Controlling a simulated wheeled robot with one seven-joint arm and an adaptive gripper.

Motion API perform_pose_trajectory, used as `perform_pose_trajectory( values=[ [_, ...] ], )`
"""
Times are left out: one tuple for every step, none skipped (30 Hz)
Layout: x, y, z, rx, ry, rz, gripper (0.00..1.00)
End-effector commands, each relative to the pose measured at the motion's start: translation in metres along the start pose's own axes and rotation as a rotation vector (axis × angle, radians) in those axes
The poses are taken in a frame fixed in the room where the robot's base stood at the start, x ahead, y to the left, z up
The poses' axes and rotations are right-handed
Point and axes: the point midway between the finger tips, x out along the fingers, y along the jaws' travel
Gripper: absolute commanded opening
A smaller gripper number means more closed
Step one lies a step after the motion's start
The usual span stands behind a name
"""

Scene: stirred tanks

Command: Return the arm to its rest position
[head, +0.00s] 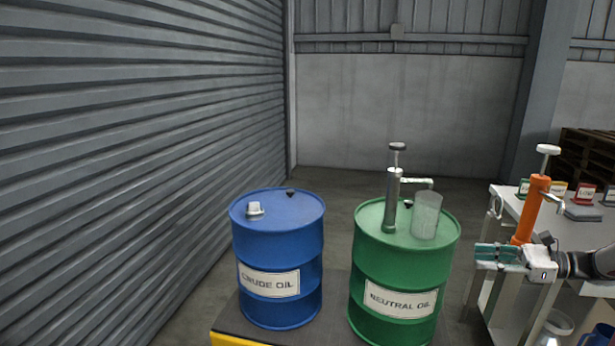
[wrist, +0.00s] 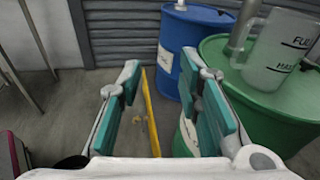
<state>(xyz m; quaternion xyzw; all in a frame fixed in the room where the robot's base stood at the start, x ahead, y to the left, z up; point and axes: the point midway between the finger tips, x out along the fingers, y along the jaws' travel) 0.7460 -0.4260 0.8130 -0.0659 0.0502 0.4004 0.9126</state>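My gripper (head: 484,253) is at the right in the head view, at the end of my arm coming in from the right edge. The wrist view shows its two teal-padded fingers (wrist: 168,92) spread apart with nothing between them, only floor and a yellow edge beyond. In the head view it is in front of an orange hand pump (head: 531,212) and right of the green drum, apart from it.
A blue CRUDE OIL drum (head: 278,249) and a green NEUTRAL OIL drum (head: 405,268) stand on a dark platform with a yellow edge (head: 232,340). The green drum bears a grey pump (head: 392,200) and a clear jug (head: 426,216). A white table (head: 588,232) is at right.

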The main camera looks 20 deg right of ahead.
Motion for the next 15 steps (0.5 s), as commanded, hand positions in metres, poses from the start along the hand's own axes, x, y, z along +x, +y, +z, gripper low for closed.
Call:
perform_pose_trajectory(
  values=[
    [0.012,0.003,0.010,-0.018,0.024,0.034,0.32],
    [0.019,0.005,0.015,-0.030,0.038,0.053,0.32],
    [0.028,0.009,0.023,-0.047,0.058,0.080,0.32],
    [0.036,0.011,0.028,-0.059,0.074,0.102,0.32],
    [0.044,0.015,0.035,-0.074,0.090,0.126,0.32],
    [0.056,0.021,0.044,-0.098,0.115,0.162,0.32],
    [0.065,0.026,0.052,-0.117,0.135,0.191,0.32],
    [0.075,0.032,0.060,-0.138,0.157,0.223,0.32],
    [0.088,0.041,0.071,-0.170,0.189,0.268,0.32],
    [0.099,0.049,0.080,-0.196,0.214,0.304,0.32],
    [0.109,0.058,0.089,-0.223,0.237,0.340,0.32],
    [0.121,0.070,0.100,-0.259,0.269,0.388,0.32],
    [0.130,0.079,0.107,-0.287,0.292,0.423,0.32],
    [0.137,0.088,0.115,-0.315,0.314,0.456,0.32],
    [0.147,0.102,0.124,-0.353,0.343,0.502,0.32]
  ],
)
